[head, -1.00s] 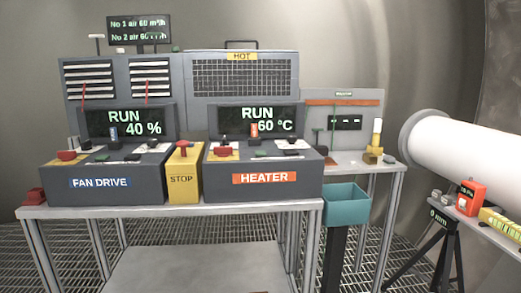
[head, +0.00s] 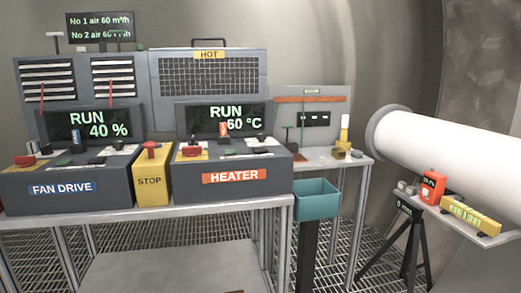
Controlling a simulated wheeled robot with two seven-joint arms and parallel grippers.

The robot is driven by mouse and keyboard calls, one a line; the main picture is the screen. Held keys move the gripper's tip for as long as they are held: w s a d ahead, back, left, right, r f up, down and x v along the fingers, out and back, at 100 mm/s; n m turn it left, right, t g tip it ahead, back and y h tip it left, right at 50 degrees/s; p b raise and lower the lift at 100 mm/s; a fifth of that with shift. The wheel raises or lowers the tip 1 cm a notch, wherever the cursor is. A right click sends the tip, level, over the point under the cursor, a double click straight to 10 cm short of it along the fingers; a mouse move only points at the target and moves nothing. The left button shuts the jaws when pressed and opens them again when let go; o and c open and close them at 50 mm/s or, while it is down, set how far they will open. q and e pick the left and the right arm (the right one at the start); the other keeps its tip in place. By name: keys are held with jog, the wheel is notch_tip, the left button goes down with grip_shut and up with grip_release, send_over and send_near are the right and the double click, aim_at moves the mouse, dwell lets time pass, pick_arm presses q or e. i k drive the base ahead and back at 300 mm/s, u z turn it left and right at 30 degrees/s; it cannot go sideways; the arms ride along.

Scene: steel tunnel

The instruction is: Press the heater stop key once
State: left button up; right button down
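The heater box (head: 232,178) stands on the steel table in the head view, with an orange HEATER label on its front. Its screen (head: 222,119) reads RUN 60 °C. On its sloped top are a red key (head: 191,151) on a yellow patch, an orange-topped knob (head: 224,131) and several dark and green keys. Which small key is the stop key cannot be read at this size. Neither of my grippers shows in the view.
Left of the heater are a yellow STOP box (head: 152,180) with a red button and the fan drive box (head: 62,187), reading RUN 40 %. A teal bin (head: 317,200) stands right of the table. A white pipe (head: 450,155) and a side shelf (head: 480,228) lie further right.

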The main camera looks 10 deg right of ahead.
aim_at(259, 150)
jog(key=k, duration=0.65)
jog(key=u, duration=0.6)
jog(key=i, duration=1.75)
jog(key=z, duration=0.7)
